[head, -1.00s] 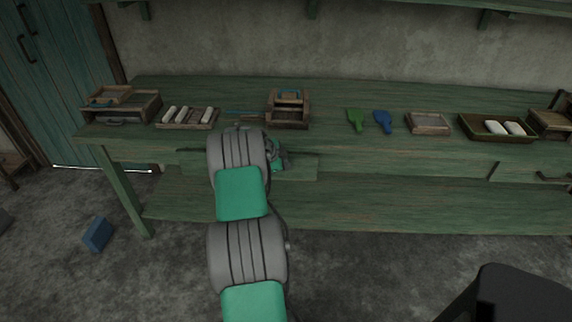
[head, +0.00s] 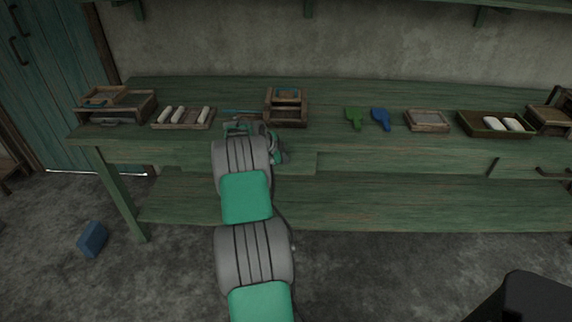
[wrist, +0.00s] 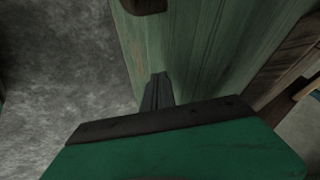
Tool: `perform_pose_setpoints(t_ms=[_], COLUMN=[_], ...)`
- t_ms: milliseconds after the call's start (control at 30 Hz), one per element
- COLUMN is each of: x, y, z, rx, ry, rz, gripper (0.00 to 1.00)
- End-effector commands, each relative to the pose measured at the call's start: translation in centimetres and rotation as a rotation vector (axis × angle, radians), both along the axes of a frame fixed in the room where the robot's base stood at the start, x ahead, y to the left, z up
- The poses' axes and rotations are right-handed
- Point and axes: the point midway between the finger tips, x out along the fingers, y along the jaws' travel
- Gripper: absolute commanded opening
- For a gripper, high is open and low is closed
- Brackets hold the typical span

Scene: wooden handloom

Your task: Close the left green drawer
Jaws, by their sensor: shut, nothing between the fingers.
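The left green drawer (head: 300,163) is in the front of the long green workbench, left of the middle in the head view. My arm covers much of its front, and its right end shows beside my wrist. From this angle I cannot tell whether it is fully flush. My gripper (wrist: 158,78) is shut and empty. In the wrist view its fingertips are against or very close to a green wooden face (wrist: 185,50), which seems to be the drawer front. A dark handle (wrist: 145,4) shows at the top edge. In the head view my arm hides the fingertips.
The workbench top (head: 220,92) holds small wooden boxes, a tray of white rolls (head: 183,117), green and blue tools (head: 381,118) and a dark tray (head: 497,125). Another drawer handle (head: 553,171) is at the right. A blue block (head: 93,239) lies on the floor.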

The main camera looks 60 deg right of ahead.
Motion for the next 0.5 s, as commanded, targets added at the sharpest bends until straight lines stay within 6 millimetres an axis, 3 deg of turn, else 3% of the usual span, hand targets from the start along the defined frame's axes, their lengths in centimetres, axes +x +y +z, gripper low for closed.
perform_pose_setpoints(t_ms=[167,300,500], x=[-0.6,-1.6,-0.7], y=[1.1,3.7,6.9], z=[-0.1,-0.1,4.9], rx=[0.000,0.000,-0.003], ry=[0.000,-0.001,-0.003], rz=[-0.002,-0.001,0.000], gripper=[0.00,0.00,0.00])
